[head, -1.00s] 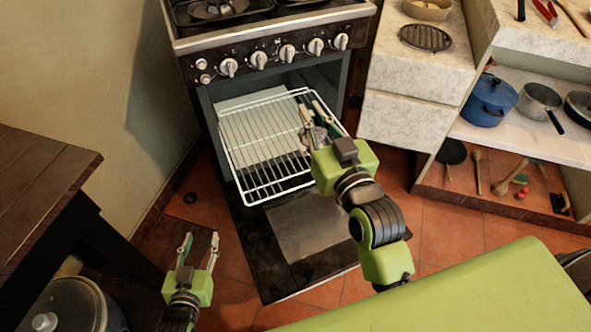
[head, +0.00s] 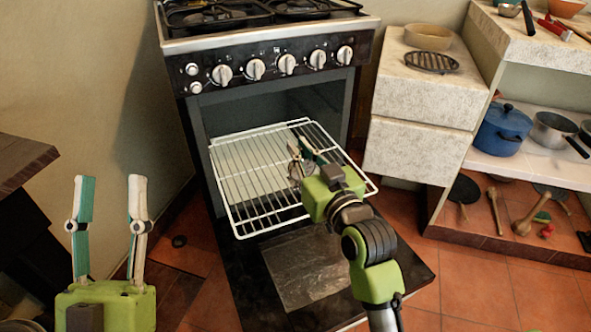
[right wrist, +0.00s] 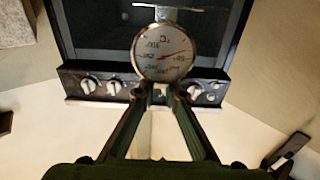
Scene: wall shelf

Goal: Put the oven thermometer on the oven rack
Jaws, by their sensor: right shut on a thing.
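In the head view, my right gripper (head: 300,150) is over the right part of the oven rack (head: 258,182), a white wire rack pulled out of the oven. The thermometer is mostly hidden there, and I cannot tell whether it touches the rack. My left gripper (head: 111,185) is open and empty at the lower left, apart from the rack.
The oven door (head: 305,270) is folded down below the rack. Stove knobs (head: 287,63) line the front above the opening. A counter (head: 420,88) with a bowl and a black trivet stands at right, beside shelves with pots. The rack's left part is bare.

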